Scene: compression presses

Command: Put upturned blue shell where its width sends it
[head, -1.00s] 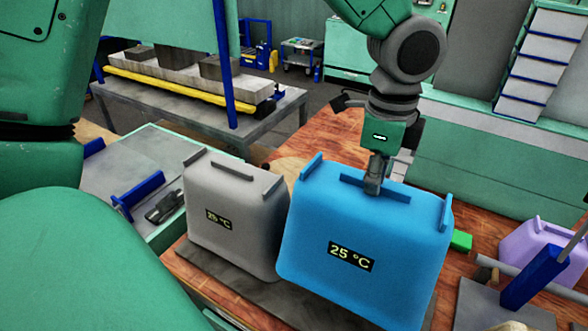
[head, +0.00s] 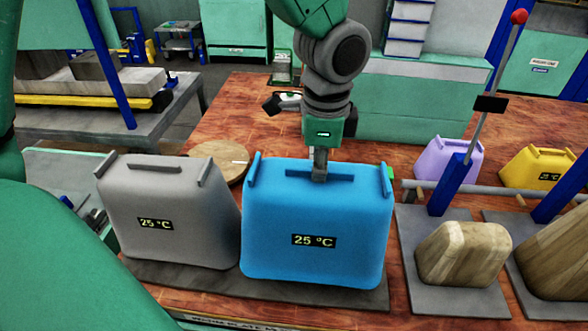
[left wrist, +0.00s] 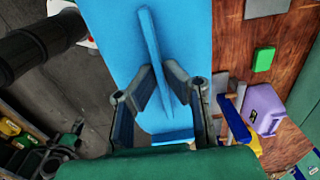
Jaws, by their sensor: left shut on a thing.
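The blue shell (head: 320,215) stands at the front middle in the head view, its "25 °C" label facing me, with a central ridge and side tabs on top. My left gripper (head: 320,172) reaches down from above and is shut on that ridge; the left wrist view shows its fingers (left wrist: 162,82) on either side of the ridge on the blue shell (left wrist: 115,40). The shell is over the dark warm plate (head: 170,278); I cannot tell whether it touches it. Two wooden blocks stand at right, a smaller one (head: 465,253) and a partly cropped larger one (head: 565,262). My right gripper is not in view.
A grey shell (head: 175,220) stands close left of the blue one. A purple shell (head: 447,158) and a yellow shell (head: 535,166) stand behind the blocks. A lever with a red knob (head: 519,17) rises beside the smaller block. A round wooden board (head: 222,158) lies behind the grey shell.

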